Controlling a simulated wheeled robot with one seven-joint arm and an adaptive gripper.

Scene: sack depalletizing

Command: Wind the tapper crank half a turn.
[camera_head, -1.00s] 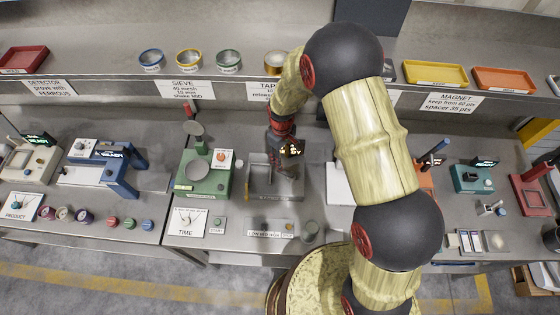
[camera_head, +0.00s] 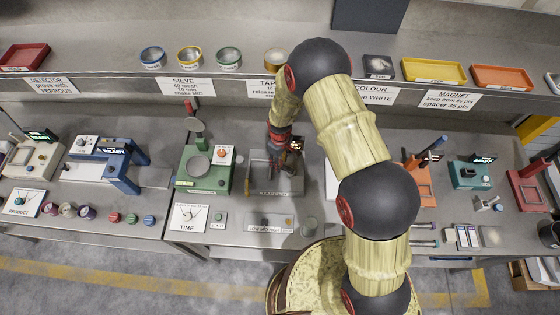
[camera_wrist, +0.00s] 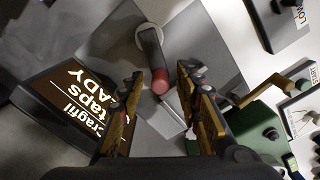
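The tapper (camera_head: 290,187) is a grey machine at the middle of the bench, partly hidden by my arm in the head view. In the wrist view its crank (camera_wrist: 150,45) is a dark arm on a pale round hub, with a red rounded knob (camera_wrist: 160,84) at its end. My gripper (camera_wrist: 160,92) is open, its two fingers on either side of the knob's line. The knob shows between them, a little toward the hub; contact is not visible. The tapper's lit display (camera_wrist: 78,108) is at the left and reads partly "taps" and "ADY".
A green machine (camera_head: 205,170) with a round pan stands close left of the tapper, also at the lower right of the wrist view (camera_wrist: 262,130). A white panel (camera_head: 332,180) lies to the right. Signs and several coloured pans line the shelf behind.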

